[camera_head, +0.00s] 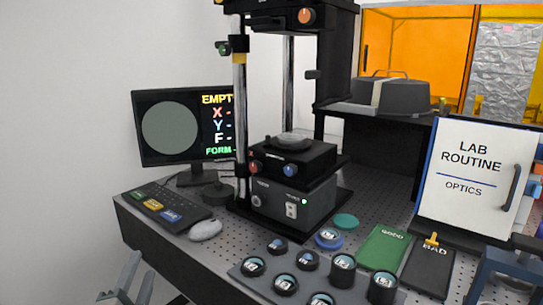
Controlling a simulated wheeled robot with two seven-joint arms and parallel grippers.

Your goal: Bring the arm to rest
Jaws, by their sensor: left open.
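My left gripper (122,288) shows at the bottom left, below and in front of the table's front edge. Its two grey fingers are apart with nothing between them. It is clear of the table and touches nothing that I can see. The rest of my left arm is out of the picture. My right gripper does not show.
The perforated table (225,249) holds the interferometer (292,200), monitor (187,128), keyboard (160,207) and mouse (206,230). A green GOOD mat (383,248), dark BAD mat (428,268) and LAB ROUTINE board (476,210) are right.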

